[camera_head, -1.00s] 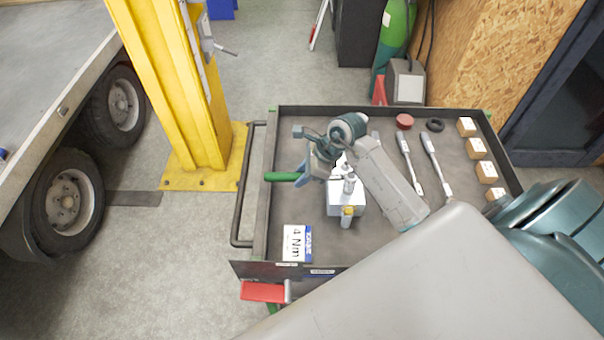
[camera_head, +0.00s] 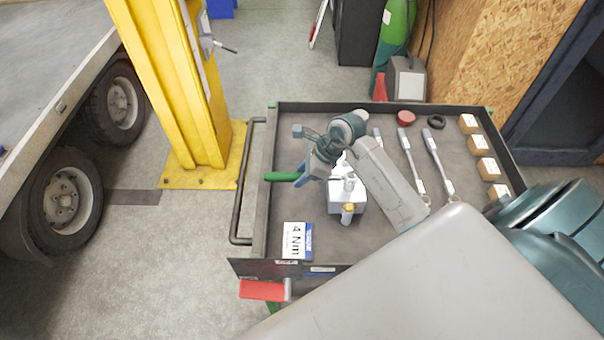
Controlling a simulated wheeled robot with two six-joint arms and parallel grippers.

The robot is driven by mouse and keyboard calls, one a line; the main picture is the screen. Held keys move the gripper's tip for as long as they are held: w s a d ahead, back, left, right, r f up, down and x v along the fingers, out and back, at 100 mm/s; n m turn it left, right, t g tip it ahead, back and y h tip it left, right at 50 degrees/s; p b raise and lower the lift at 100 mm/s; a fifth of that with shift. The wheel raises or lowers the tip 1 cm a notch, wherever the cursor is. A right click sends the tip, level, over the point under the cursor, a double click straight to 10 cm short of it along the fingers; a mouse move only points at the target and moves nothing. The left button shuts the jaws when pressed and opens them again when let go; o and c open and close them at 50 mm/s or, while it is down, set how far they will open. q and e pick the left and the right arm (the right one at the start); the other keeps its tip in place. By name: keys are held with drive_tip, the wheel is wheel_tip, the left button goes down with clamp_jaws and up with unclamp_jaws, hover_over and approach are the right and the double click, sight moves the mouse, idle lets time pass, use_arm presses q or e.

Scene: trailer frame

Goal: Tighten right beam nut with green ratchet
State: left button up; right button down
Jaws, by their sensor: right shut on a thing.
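The green ratchet (camera_head: 282,176) shows only as a green handle sticking out to the left of my right gripper, over the cart's left rim. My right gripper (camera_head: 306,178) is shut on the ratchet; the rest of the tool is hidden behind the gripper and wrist. My right arm comes in from the lower right and reaches over the cart. The right beam nut cannot be made out. A trailer (camera_head: 62,60) with two wheels stands at the left. My left gripper is not in view.
The tool cart (camera_head: 272,225) holds a white block-like device (camera_head: 345,197), a "4 Nm" card (camera_head: 295,241), wrenches (camera_head: 437,165), a red round part (camera_head: 406,118) and several small boxes (camera_head: 478,146). A yellow post (camera_head: 178,90) stands between cart and trailer. Grey floor there is free.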

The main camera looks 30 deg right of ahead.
drive_tip(key=shift+w+d+m+b, duration=0.3)
drive_tip(key=shift+w+m, duration=0.1)
drive_tip(key=shift+w, duration=0.05)
drive_tip(key=shift+w+d+m+t+h, duration=0.3)
drive_tip(key=shift+w+m+t+h, duration=0.1)
drive_tip(key=shift+w+d+m+t+h+b, duration=0.3)
drive_tip(key=shift+w+d+m, duration=0.4)
drive_tip(key=shift+m, duration=0.2)
drive_tip(key=shift+w+d+m+t+h, duration=0.35)
drive_tip(key=shift+w+d+m, duration=0.25)
drive_tip(key=shift+d+m, duration=0.25)
